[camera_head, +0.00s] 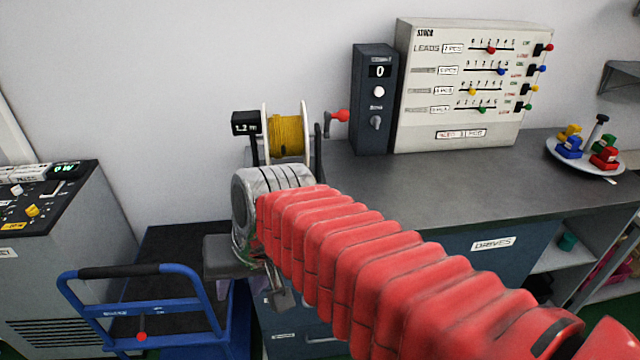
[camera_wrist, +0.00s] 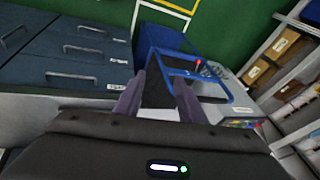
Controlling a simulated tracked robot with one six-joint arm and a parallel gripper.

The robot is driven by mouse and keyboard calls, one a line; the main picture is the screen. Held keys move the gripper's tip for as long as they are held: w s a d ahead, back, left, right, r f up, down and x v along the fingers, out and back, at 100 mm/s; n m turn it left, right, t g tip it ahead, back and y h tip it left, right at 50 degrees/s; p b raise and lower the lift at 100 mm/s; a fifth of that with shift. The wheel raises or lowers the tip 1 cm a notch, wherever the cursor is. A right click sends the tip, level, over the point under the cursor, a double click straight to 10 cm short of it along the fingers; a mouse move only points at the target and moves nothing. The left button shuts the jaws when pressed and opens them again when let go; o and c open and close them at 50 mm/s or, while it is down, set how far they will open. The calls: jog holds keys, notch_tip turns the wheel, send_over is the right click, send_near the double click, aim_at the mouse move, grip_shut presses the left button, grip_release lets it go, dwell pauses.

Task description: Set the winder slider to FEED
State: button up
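The winder (camera_head: 287,138) stands on the grey bench, with a spool of yellow wire, a small display reading about 1.2 m and a red-knobbed crank (camera_head: 339,116). My arm and wrist cover the lower front of the winder. I cannot make out its slider or a FEED label. My gripper (camera_wrist: 157,88) points down beyond the bench's left end, in front of the winder. Its two fingers are apart with nothing between them in the wrist view. The winder is not in the wrist view.
A dark box (camera_head: 373,100) showing 0 and a white slider panel (camera_head: 470,85) stand at the bench's back. A plate (camera_head: 585,160) holds coloured parts at right. A blue trolley (camera_head: 140,308) stands low left; it shows in the wrist view (camera_wrist: 205,80) beside drawers (camera_wrist: 75,50).

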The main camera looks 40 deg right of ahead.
jog(key=w+d+f+m+t+y, duration=0.1)
jog(key=w+d+m+y, duration=0.1)
jog(key=w+d+m, duration=0.45)
jog(key=w+d+f+m+t+y, duration=0.1)
jog(key=w+d+m+t+y, duration=0.15)
jog(key=d+m, duration=0.7)
jog(key=d+f+m+t+h, duration=0.1)
jog(key=d+m+t+h, duration=0.2)
jog(key=d+m, duration=0.9)
jog(key=d+t, duration=0.2)
jog(key=d, duration=0.8)
jog(key=shift+s+d+f+m, duration=0.25)
jog(key=shift+s+d+m, duration=0.05)
jog(key=shift+s+m, duration=0.1)
jog(key=shift+w+t, duration=0.15)
jog(key=shift+t, duration=0.1)
jog(key=x, duration=1.3)
jog(key=shift+w+f, duration=0.25)
jog(key=shift+w, duration=0.05)
